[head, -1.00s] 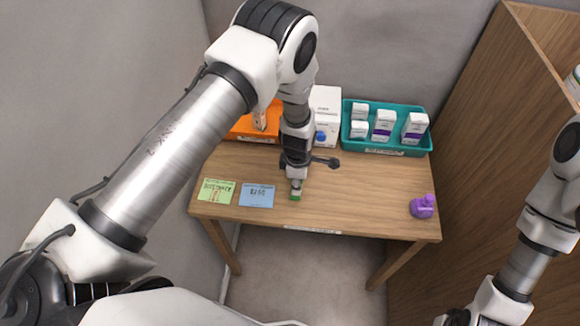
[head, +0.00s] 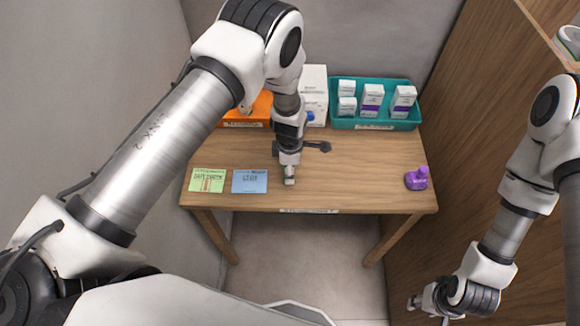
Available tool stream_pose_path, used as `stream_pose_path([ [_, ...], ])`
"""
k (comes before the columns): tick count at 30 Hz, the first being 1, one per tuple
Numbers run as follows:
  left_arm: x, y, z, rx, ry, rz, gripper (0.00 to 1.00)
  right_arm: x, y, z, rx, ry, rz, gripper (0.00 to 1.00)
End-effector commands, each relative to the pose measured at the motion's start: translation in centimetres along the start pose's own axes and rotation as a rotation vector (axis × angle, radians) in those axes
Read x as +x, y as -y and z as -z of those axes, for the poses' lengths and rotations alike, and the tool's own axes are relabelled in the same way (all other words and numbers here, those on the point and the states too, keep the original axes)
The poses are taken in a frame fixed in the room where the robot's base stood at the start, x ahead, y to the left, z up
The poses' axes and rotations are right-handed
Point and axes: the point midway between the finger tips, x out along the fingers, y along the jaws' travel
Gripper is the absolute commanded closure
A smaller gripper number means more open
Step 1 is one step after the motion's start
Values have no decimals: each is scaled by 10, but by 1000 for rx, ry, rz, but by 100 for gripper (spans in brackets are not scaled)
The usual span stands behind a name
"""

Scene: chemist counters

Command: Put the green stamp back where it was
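My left gripper (head: 289,175) points down over the wooden table, near its front edge. It is small in the head view. The green stamp (head: 289,181) shows only as a small tip between its fingers, and the gripper looks shut on it. Whether the stamp touches the table top is hard to tell. A green card (head: 207,180) and a blue card (head: 250,182) lie side by side to the left of the gripper. My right gripper (head: 431,306) is low at the bottom right, away from the table, with its fingers apart and nothing seen between them.
The wooden table (head: 350,175) is bare between the gripper and a purple item (head: 416,178) at right. Behind stand an orange tray (head: 245,122), a white box (head: 314,90) and a teal tray (head: 375,124) with several small boxes. A wooden cabinet (head: 455,150) borders the right.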

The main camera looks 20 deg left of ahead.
Motion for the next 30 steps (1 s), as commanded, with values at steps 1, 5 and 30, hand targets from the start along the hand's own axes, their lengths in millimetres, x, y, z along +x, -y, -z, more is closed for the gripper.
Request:
stream_pose_path([
  [1, -1, 0, 0, 0, 0, 0, 42, -1, 0, 0, 0, 0, 0, 60],
  [5, -10, -2, 0, 0, 0, -4, 42, 2, 0, 0, 0, -1, 0, 60],
  [30, -104, 9, 15, 87, -14, 5, 42, 39, 0, 0, 0, 0, 0, 60],
])
